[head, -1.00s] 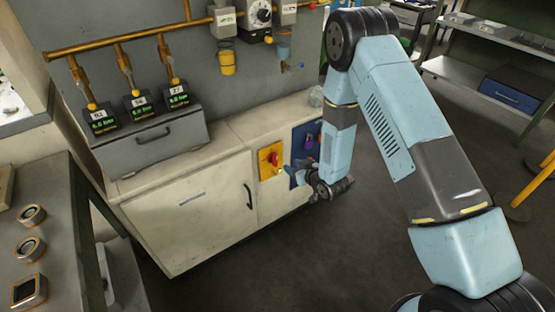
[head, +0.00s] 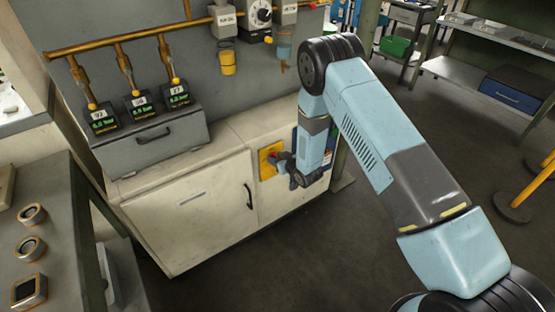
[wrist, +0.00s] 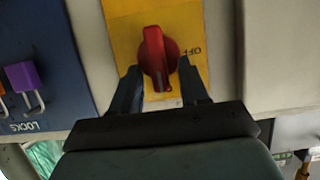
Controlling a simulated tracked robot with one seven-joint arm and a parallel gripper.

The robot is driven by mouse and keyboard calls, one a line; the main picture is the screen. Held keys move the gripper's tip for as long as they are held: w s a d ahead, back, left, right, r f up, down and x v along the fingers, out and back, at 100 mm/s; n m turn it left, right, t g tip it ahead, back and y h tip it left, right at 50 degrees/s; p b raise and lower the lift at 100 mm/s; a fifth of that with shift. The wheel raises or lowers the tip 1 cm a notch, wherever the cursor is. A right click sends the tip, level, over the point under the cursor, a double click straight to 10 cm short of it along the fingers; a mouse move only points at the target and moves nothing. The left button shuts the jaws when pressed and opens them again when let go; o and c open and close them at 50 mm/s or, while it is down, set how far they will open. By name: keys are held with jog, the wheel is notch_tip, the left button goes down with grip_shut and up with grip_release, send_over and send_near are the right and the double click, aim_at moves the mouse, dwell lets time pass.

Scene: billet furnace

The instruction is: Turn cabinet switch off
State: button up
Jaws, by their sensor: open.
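The cabinet switch is a red rotary knob (wrist: 155,55) on a yellow plate (wrist: 120,30) in the wrist view. The word OFF shows on the plate to the right of the knob. The knob's raised grip bar stands nearly upright in that view. My gripper (wrist: 158,75) is open, with one finger on each side of the knob's lower part; I cannot tell whether they touch it. In the head view the yellow plate (head: 266,160) is on the front of the cream cabinet (head: 190,215). My gripper (head: 281,160) is at the plate there and hides most of the knob.
A blue panel marked LOCKS (wrist: 35,70) with a purple padlock (wrist: 22,75) is beside the switch. A black door handle (head: 249,196) is left of the switch. A grey box (head: 150,140) with gauges stands on the cabinet. Open floor lies in front.

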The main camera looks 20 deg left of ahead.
grip_shut()
dwell(0.3)
jog(key=shift+s+a+r, duration=0.1)
jog(key=shift+a, duration=0.05)
jog(key=shift+s+a+f+n+t+h, duration=0.35)
jog(key=shift+n+t, duration=0.9)
jog(key=shift+n, duration=1)
jog(key=shift+s+a+f+n+t+h, duration=0.25)
jog(key=shift+f+n+t, duration=0.25)
jog(key=shift+n+t, duration=1.2)
jog(key=shift+s+a+f+n+t+h, duration=0.35)
jog(key=shift+n+t, duration=0.4)
jog(key=shift+n, duration=2)
jog(key=shift+d, duration=0.1)
